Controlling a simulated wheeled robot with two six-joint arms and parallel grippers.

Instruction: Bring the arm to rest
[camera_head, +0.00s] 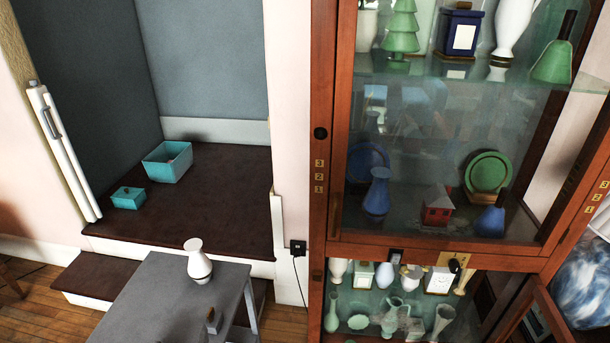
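Neither of my grippers and no part of my arms shows in the head view. A white vase with a dark band (198,262) stands upright on the grey table (150,290) at the lower middle. A small grey and brown object (212,322) is near the table's right edge; what it is I cannot tell. Whether my grippers hold anything is hidden.
A wooden glass cabinet (322,200) with several ornaments fills the right side; its lower door (540,300) stands open. A teal open box (168,162) and a smaller teal box (128,197) sit on the dark raised platform (225,215). Bare wooden floor shows at lower left.

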